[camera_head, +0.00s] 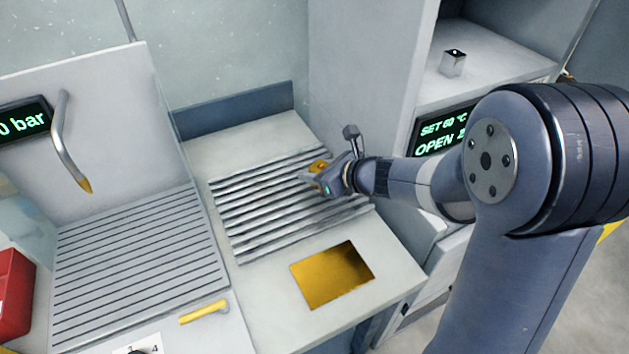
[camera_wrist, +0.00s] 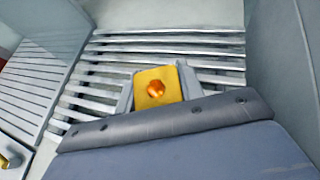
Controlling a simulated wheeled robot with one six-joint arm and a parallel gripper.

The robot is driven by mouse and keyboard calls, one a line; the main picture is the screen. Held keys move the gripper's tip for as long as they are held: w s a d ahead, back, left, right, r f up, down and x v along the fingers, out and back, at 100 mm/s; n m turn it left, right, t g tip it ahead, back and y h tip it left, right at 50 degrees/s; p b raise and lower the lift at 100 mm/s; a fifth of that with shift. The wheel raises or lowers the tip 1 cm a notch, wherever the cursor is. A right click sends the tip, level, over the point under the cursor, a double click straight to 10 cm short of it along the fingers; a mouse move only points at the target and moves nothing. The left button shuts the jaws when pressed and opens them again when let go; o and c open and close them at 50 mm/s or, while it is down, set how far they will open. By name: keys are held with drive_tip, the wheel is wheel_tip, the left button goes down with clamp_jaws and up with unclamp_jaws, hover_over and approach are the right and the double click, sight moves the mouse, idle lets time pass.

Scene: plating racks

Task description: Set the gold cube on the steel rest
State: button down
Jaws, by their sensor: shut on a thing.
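The gold cube (camera_wrist: 157,87) is between the two fingers of my gripper (camera_wrist: 157,92) in the wrist view, with a round orange spot on its face. In the head view the gold cube (camera_head: 319,166) shows small at the tip of my gripper (camera_head: 322,178). My gripper is shut on it, over the right part of a rack of several steel bars (camera_head: 250,215), which looks like the steel rest. The rack also shows in the wrist view (camera_wrist: 110,60). I cannot tell whether the cube touches the bars; its underside is hidden.
A flat gold plate (camera_head: 332,275) lies on the counter in front of the rack. A grooved drain board (camera_head: 135,265) with a spout (camera_head: 68,150) is at left. A small metal cube (camera_head: 453,63) sits on a shelf at upper right. A tall wall stands right of the rack.

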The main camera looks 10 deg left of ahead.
drive_tip(key=shift+f, duration=1.3)
drive_tip(key=shift+f, duration=0.1)
drive_tip(key=shift+f+b, duration=0.15)
drive_tip(key=shift+b, duration=0.25)
drive_tip(key=c, duration=0.9)
unclamp_jaws()
drive_tip(key=shift+d+r+p, duration=0.15)
drive_tip(key=shift+r+p, duration=0.15)
drive_tip(key=shift+r, duration=0.05)
drive_tip(key=p+v, duration=0.1)
drive_tip(key=v, duration=1)
drive_tip(key=shift+s+d, duration=0.25)
